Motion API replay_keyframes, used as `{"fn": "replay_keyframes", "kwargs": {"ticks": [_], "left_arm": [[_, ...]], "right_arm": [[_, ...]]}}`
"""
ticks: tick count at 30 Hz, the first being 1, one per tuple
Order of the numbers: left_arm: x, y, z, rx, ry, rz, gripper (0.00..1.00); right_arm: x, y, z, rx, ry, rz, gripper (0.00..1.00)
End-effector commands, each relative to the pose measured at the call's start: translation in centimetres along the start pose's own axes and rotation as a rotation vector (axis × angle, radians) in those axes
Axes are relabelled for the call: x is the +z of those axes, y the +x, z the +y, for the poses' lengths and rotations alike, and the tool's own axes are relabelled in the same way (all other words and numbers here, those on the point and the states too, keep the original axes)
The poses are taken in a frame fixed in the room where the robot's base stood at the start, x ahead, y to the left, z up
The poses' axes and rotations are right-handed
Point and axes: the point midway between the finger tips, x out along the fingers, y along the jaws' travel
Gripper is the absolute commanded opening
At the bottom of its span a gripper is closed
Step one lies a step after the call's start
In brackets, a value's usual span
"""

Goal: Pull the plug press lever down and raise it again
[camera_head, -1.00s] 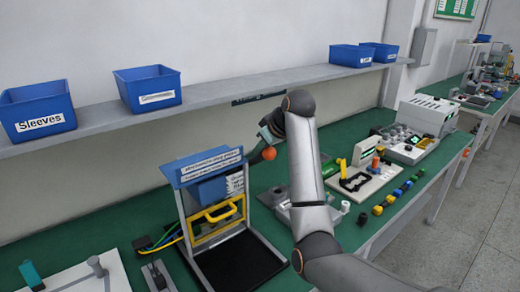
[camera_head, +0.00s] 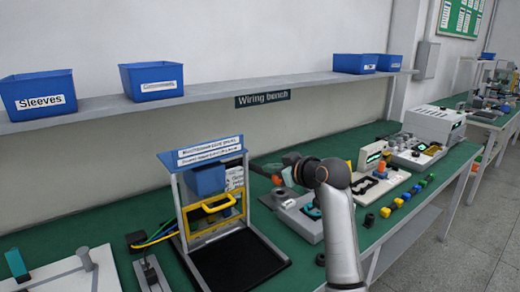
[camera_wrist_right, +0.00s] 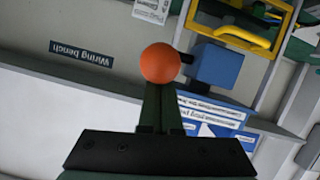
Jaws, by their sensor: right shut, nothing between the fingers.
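The plug press is a grey frame (camera_head: 181,210) with a blue sign on top and a blue block (camera_head: 207,180) below it. A yellow handle-shaped part (camera_head: 208,213) sits under the block. The lever's orange ball knob (camera_head: 277,180) sticks out at the press's right side, and a short dark rod runs toward the blue block. My right gripper (camera_head: 279,170) is at the knob, shut with nothing between its fingers. In the right wrist view the knob (camera_wrist_right: 160,63) lies right at the closed dark fingertips (camera_wrist_right: 160,88); I cannot tell whether they touch. My left gripper is out of view.
A grey fixture (camera_head: 298,215) stands right of the press, under my right arm. Several small coloured parts (camera_head: 407,197) line the bench's front edge. Cables (camera_head: 155,237) and a white board (camera_head: 70,275) lie to the left. A shelf (camera_head: 220,93) with blue bins runs above.

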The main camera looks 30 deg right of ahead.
Motion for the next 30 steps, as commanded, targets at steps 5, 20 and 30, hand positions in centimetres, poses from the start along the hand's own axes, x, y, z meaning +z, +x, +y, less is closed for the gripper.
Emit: {"fn": "replay_keyframes", "kwargs": {"ticks": [5,20,30], "left_arm": [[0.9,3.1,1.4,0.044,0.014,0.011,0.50],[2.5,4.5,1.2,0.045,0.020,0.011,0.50],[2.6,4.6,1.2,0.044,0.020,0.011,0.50]], "right_arm": [[3.8,0.7,-0.7,0.027,0.007,0.136,0.00],[6.5,1.7,-1.3,0.052,0.013,0.267,0.00],[6.7,1.9,-1.4,0.051,0.014,0.264,0.00]]}}
